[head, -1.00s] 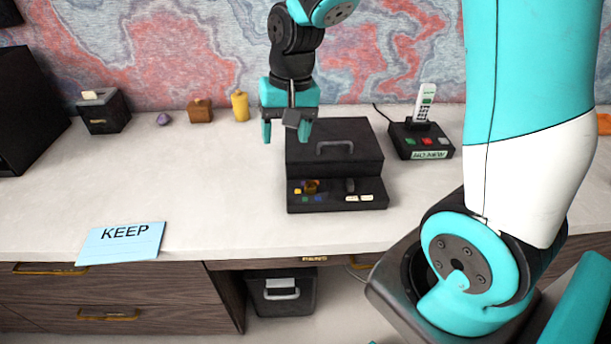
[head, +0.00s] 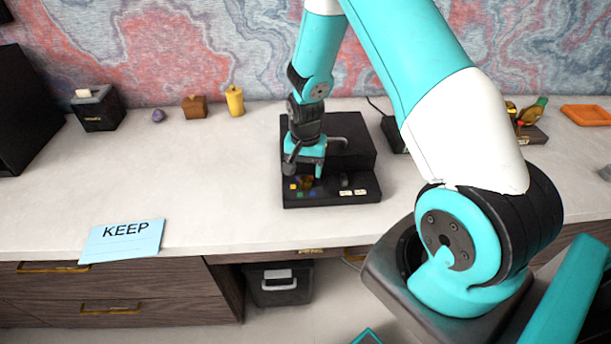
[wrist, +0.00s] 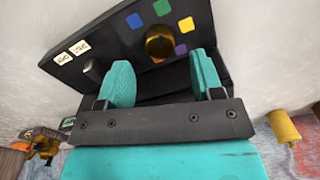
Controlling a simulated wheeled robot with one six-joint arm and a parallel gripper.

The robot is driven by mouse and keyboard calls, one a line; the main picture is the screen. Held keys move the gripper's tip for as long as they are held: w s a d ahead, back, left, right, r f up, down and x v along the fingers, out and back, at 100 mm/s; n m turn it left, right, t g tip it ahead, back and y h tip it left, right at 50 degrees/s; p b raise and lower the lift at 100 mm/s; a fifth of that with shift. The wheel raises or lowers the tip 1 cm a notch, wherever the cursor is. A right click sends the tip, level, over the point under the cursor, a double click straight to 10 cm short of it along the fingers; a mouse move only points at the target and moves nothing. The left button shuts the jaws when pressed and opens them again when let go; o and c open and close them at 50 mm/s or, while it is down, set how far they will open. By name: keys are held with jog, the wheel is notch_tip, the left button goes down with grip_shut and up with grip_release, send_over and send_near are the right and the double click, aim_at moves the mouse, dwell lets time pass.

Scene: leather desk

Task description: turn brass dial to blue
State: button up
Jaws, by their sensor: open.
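The brass dial (wrist: 160,43) is a round golden knob on the sloped front panel of a black box (head: 352,157). In the wrist view, blue, green, yellow and purple squares lie around it; the blue square (wrist: 134,21) is at its upper left. In the head view the dial (head: 306,183) is small, just below my gripper. My gripper (head: 305,172) is open and points down over the panel. In the wrist view its two teal fingers (wrist: 161,80) are apart, with the dial beyond the gap between them. I cannot see any contact with the dial.
A black switch (head: 345,181) and white labels (head: 353,192) sit on the panel's right part. A yellow candle-like object (head: 235,101), a brown block (head: 194,106) and a blue KEEP card (head: 123,241) are on the desk.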

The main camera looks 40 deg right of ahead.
aim_at(305, 180)
jog(key=shift+f, duration=2)
jog(key=c, duration=0.9)
jog(key=n+b, duration=0.1)
jog(key=n, duration=1)
jog(key=shift+n+b, duration=0.4)
